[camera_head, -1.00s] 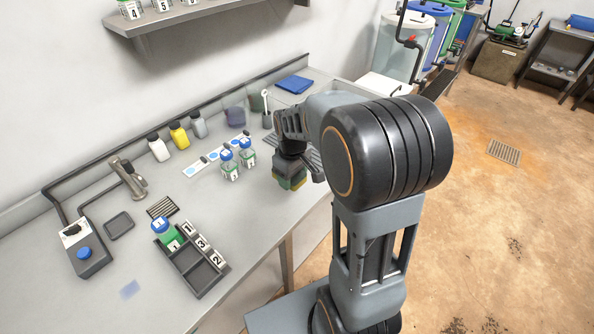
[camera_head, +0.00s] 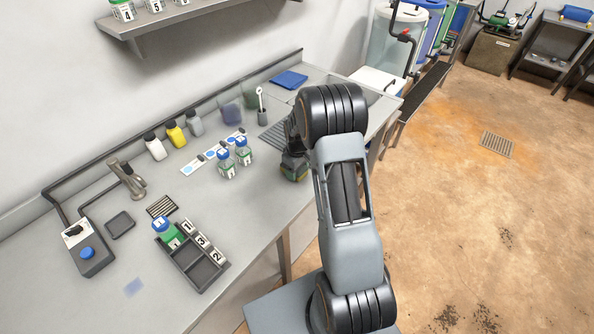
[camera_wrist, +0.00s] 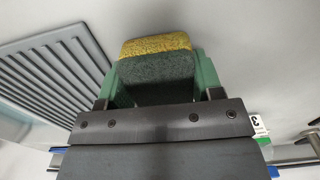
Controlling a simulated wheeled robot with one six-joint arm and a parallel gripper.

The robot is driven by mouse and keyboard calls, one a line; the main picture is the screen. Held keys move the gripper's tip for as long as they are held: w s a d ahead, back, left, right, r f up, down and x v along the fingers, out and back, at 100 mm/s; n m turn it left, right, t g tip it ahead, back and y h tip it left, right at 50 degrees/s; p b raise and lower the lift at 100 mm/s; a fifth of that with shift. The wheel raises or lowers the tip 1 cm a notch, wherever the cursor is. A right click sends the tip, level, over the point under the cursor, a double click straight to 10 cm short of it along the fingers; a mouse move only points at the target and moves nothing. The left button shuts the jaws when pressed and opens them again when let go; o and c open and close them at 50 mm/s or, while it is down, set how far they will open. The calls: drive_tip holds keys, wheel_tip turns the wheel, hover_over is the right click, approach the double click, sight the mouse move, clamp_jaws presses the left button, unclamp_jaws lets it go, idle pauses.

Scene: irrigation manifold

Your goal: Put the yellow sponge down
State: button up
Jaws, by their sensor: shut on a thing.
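The yellow sponge (camera_wrist: 157,44) with a dark green side (camera_wrist: 155,68) is between the green fingers of my gripper (camera_wrist: 155,80) in the wrist view. My gripper is shut on it. In the head view my gripper (camera_head: 294,170) is low over the grey bench (camera_head: 235,200), with part of the sponge (camera_head: 293,179) showing under it. My arm hides much of the gripper there. I cannot tell whether the sponge touches the bench.
Two blue-capped bottles (camera_head: 226,164) stand left of my gripper. A ribbed drain mat (camera_wrist: 55,62) lies close beside the sponge. Bare bench lies between tray and gripper.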

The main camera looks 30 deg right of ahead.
drive_tip(key=shift+f, duration=0.55)
drive_tip(key=shift+f, duration=0.15)
drive_tip(key=o, duration=0.9)
